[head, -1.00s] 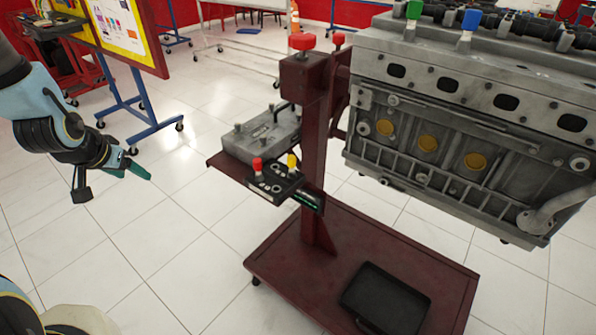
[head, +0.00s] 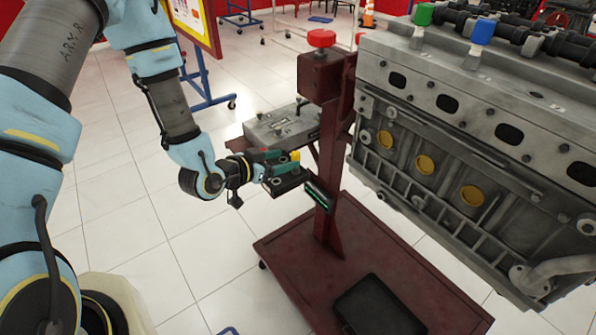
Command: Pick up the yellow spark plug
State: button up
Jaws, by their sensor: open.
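The yellow spark plug (head: 295,156) stands upright in the small dark holder (head: 291,182) on the shelf of the red engine stand. Only its yellow top shows clearly; its lower part is hidden. My gripper (head: 284,161) is open, with its green fingers reaching from the left over the holder. The fingertips are right at the yellow plug. I cannot tell whether the plug is between them or just beyond them. The red plug beside it is mostly hidden by my gripper.
A grey metal block (head: 283,127) lies on the shelf behind the holder. The stand's red post (head: 328,150) rises close on the right. The engine (head: 470,130) carries a green plug (head: 424,15) and a blue plug (head: 482,32). A black tray (head: 380,308) lies on the base.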

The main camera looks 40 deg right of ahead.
aim_at(296, 174)
jog(key=p+x, duration=0.3)
jog(key=x, duration=0.5)
jog(key=shift+w+d+f, duration=0.1)
jog(key=shift+d+f, duration=0.15)
jog(key=shift+d, duration=0.2)
grip_shut()
